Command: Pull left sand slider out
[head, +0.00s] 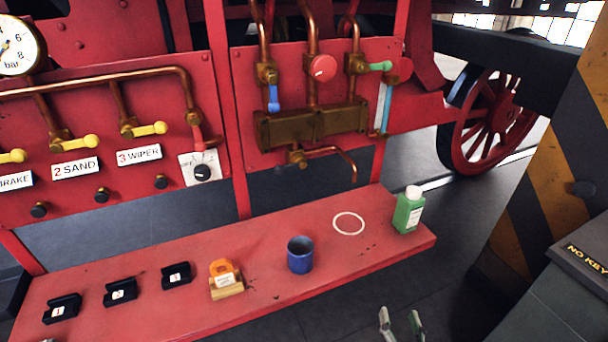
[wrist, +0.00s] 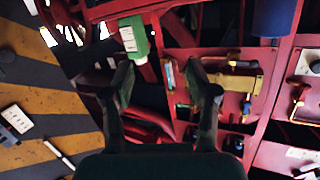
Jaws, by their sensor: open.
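I cannot make out which part is the left sand slider. The "2 SAND" plate (head: 75,168) is on the red panel at left in the head view. A yellow lever (head: 79,142) sits just above it and a black knob (head: 102,194) below it. My gripper (head: 401,322) is at the bottom edge of the head view, in front of the red shelf (head: 270,255) and well apart from the panel. Its two fingers are spread with nothing between them. The wrist view shows the open gripper (wrist: 160,80) too, with the scene upside down.
The shelf carries black numbered blocks (head: 121,291), an orange tagged piece (head: 222,268), a blue mug (head: 300,256), a white ring (head: 349,223) and a green bottle (head: 408,212). A striped pillar (head: 555,160) and grey cabinet (head: 560,300) stand at right.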

